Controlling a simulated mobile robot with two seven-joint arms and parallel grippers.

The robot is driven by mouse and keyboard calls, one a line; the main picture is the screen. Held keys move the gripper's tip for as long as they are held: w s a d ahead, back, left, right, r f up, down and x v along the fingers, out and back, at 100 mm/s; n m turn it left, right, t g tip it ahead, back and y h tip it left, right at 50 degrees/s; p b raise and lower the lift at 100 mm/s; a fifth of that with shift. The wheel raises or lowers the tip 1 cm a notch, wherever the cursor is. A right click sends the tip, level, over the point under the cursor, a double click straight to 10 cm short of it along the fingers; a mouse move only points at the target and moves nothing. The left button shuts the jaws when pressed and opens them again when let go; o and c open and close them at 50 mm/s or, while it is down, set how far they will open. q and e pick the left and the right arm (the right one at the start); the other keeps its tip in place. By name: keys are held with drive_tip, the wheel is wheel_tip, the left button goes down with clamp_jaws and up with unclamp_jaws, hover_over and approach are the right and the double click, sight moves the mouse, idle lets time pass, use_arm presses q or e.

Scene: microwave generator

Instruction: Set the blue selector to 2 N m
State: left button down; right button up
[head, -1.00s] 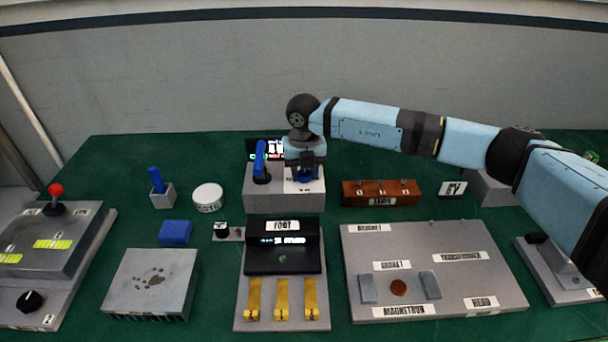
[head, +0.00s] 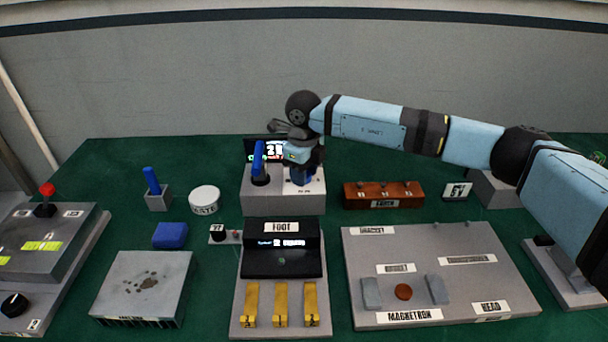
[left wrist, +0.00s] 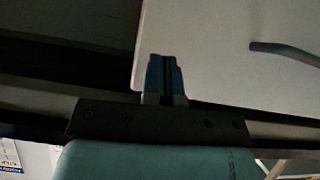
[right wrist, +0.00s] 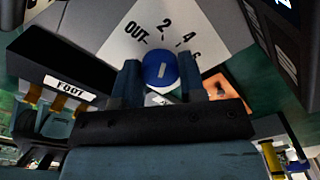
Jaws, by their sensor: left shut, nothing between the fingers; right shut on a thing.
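The blue selector (right wrist: 160,70) is a round knob on a pale dial plate marked OUT, 2, 4 and a partly hidden number. My right gripper (right wrist: 160,78) is shut on the knob, one finger on each side. A short pale mark on the knob's face points roughly towards the 2. In the head view the selector (head: 301,177) is partly hidden under my right gripper, on the right of a grey box (head: 283,203). A screen (head: 262,148) behind it shows a 2, partly covered. My left gripper (left wrist: 165,75) is shut and empty, away from the panel.
A blue lever (head: 258,163) stands just left of the selector on the same box. In front is the FOOT unit (head: 282,262) with a lit display and yellow pedals. A brown block (head: 383,194) stands to the right. A white round tub (head: 204,199) is on the left.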

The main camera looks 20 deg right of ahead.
drive_tip(key=shift+r+n, duration=0.1)
drive_tip(key=shift+n, duration=0.4)
drive_tip(key=o, duration=0.9)
wheel_tip(320, 180, up, 14)
drive_tip(key=shift+f, duration=0.1)
drive_tip(key=shift+f, duration=0.1)
idle(0.4)
